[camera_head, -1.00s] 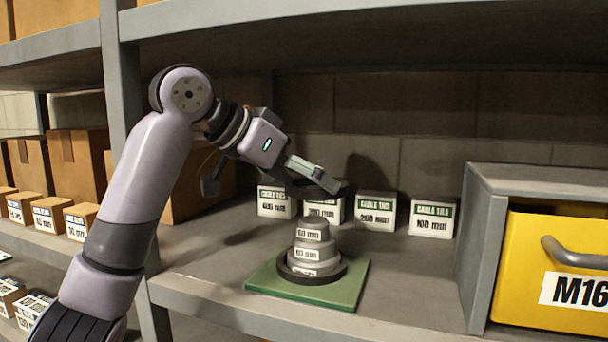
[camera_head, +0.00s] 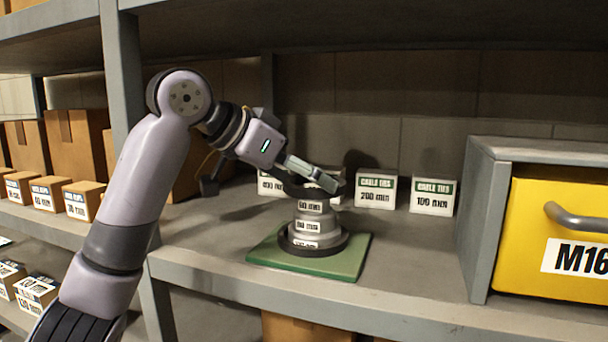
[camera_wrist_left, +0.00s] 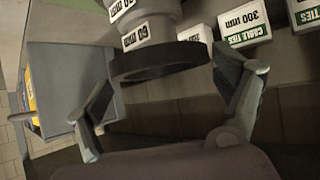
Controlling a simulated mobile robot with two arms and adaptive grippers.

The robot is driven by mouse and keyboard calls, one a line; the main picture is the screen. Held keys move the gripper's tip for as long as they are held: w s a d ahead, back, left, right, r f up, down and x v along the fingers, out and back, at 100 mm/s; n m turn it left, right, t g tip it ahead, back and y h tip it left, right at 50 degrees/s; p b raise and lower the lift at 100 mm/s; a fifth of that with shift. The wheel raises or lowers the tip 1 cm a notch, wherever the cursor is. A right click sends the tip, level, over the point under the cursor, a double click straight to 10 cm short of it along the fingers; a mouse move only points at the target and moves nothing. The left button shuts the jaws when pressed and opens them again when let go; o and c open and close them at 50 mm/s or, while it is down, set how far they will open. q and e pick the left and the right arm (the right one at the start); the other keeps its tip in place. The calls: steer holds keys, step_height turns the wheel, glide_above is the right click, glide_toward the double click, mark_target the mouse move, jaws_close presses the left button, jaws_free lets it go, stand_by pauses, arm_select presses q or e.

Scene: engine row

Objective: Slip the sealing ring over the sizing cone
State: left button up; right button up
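The sizing cone (camera_head: 306,228) is a grey stepped cone with mm labels on its tiers. It stands upright on a green square plate (camera_head: 350,264). A black round band (camera_head: 327,248) circles its foot. My left gripper (camera_head: 316,184) is at the cone's top, its fingers spread about the dark sealing ring (camera_wrist_left: 160,63). In the left wrist view the ring lies between the two fingertips, close against both, at the small end of the cone. The gripper partly hides ring and cone top in the head view, so how far the ring encircles the cone is unclear. My right gripper is not in view.
White cable-tie boxes (camera_head: 376,192) stand in a row behind the cone. A yellow M16 bin (camera_head: 540,240) in a grey housing is to the right. A shelf post (camera_head: 122,90) stands at left, beside my arm. An upper shelf overhangs. The shelf is clear right of the plate.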

arm_select(q)
steer(key=shift+o, duration=1.2)
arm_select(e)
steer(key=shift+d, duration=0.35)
arm_select(q)
steer(key=v, duration=1.2)
